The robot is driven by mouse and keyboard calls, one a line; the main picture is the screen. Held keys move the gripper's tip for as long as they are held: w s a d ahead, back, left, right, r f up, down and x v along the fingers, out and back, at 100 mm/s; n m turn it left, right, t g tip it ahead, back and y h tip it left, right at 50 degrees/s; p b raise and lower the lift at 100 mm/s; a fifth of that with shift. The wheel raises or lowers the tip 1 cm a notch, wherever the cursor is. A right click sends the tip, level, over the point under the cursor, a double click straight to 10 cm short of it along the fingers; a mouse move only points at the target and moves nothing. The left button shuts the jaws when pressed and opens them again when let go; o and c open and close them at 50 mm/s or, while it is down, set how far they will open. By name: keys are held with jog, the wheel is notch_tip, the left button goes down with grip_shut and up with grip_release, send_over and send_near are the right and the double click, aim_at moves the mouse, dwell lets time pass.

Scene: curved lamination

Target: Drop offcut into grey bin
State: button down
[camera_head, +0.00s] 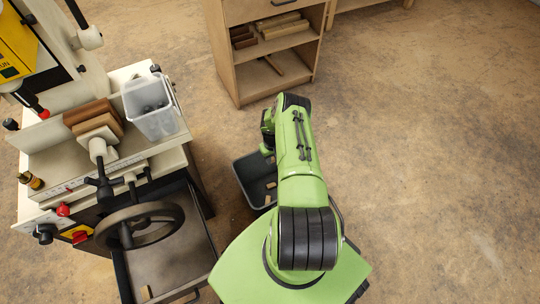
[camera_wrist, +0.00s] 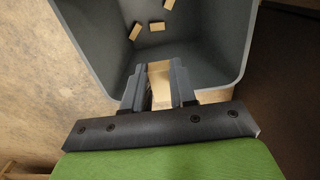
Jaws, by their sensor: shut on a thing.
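The grey bin (camera_head: 245,181) stands on the floor beside my green arm, partly hidden by it in the head view. In the wrist view the bin (camera_wrist: 262,40) fills the upper middle, with several small wooden pieces on its bottom. My gripper (camera_wrist: 159,72) is over the near part of the bin's opening. It is shut on a pale wooden offcut (camera_wrist: 159,70), which shows between the two fingers. In the head view my fingertips and the held offcut are hidden behind the arm.
A machine with a handwheel (camera_head: 139,226) stands at the left, bearing a clear plastic container (camera_head: 152,108) and brown wooden blocks (camera_head: 92,116). A wooden shelf unit (camera_head: 222,62) with boards stands at the back. The floor at the right is clear.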

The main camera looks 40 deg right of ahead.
aim_at(272, 162)
notch_tip(272, 162, down, 4)
jog(key=shift+r+b, duration=0.1)
jog(key=shift+b, duration=1.05)
jog(key=c, duration=0.8)
grip_release()
notch_tip(272, 162, up, 16)
jog(key=p, duration=0.6)
